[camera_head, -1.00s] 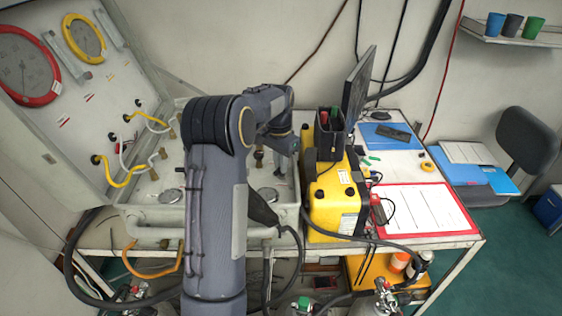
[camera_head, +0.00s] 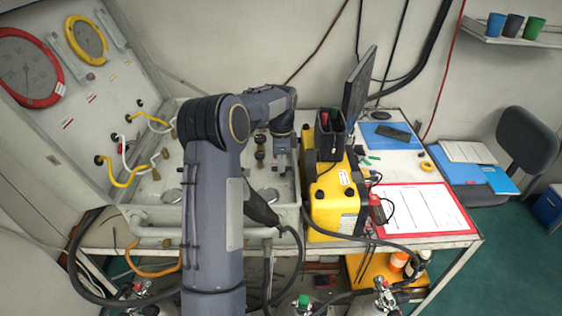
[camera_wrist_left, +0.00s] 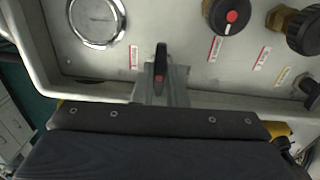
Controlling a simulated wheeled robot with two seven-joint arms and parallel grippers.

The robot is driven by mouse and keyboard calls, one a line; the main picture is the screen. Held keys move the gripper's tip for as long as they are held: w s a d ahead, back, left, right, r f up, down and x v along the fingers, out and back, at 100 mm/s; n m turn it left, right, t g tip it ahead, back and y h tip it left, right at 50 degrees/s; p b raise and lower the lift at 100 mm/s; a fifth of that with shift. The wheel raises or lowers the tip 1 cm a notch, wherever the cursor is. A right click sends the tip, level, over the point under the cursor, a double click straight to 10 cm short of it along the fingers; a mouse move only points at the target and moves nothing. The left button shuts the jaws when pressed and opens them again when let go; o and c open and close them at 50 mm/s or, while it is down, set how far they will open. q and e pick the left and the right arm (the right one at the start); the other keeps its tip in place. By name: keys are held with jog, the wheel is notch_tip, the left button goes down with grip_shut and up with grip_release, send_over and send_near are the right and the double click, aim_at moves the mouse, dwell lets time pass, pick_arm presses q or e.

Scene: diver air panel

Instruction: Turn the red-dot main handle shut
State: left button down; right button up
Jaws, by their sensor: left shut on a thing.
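In the head view my left gripper (camera_head: 284,168) reaches down into the right end of the open case (camera_head: 170,222); the handle is hidden there behind the gripper. My right gripper is out of view.
A round black knob with a red dot (camera_wrist_left: 231,16) and a brass-based knob (camera_wrist_left: 302,30) sit to the right of the handle. A round gauge (camera_wrist_left: 97,20) is to its left. A yellow box (camera_head: 335,200) stands close beside the case.

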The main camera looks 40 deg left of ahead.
pick_arm(q)
jog(key=shift+w+r+m, duration=0.1)
jog(key=shift+m, duration=0.2)
jog(key=c, duration=1.5)
grip_release()
jog(key=shift+o, duration=0.2)
notch_tip(320, 180, up, 7)
jog(key=shift+w+a+f+b, duration=0.1)
jog(key=shift+w+f+b, duration=0.1)
jog(key=shift+b, duration=0.3)
jog(key=shift+s+r, duration=0.1)
jog(key=shift+r, duration=0.45)
